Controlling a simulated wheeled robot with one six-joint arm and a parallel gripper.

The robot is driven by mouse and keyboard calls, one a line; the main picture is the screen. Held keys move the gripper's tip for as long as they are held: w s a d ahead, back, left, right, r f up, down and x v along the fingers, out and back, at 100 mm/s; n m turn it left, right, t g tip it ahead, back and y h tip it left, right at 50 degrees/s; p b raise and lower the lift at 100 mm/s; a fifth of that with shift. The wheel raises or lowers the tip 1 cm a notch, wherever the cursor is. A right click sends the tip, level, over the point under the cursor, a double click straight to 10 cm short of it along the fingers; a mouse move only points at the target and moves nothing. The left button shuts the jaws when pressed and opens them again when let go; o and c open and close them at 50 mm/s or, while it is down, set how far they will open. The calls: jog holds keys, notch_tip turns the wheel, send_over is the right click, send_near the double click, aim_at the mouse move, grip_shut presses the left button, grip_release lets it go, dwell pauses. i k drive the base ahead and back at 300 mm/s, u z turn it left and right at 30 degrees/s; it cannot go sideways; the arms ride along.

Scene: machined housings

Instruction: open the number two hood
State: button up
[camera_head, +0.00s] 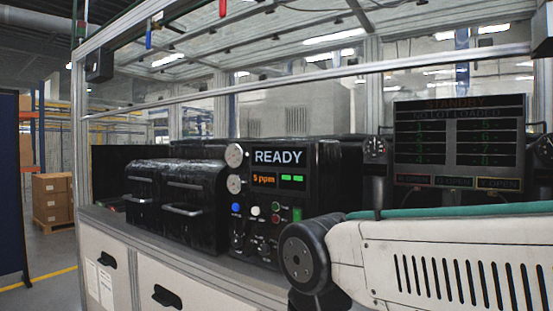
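Two black hoods with pale bar handles stand side by side on the bench, left of the control panel. The left hood (142,193) and the right hood (192,202) both look shut. I see no number on either, so I cannot tell which is number two. The handle of the right hood (183,210) and the handle of the left hood (138,200) are both in plain view with nothing on them. My arm comes in from the lower right, apart from the hoods. My gripper is not in view.
The control panel (267,215) reads READY and 5 ppm, with gauges, knobs and buttons. A screen (459,142) at the right reads STANDBY. A metal frame post (81,135) rises left of the hoods. The bench front (135,262) has black handles. Boxes (52,199) stand far left.

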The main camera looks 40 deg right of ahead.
aim_at(195, 206)
jog(key=k, duration=0.55)
jog(key=u, duration=0.6)
jog(key=i, duration=1.8)
jog(key=z, duration=0.6)
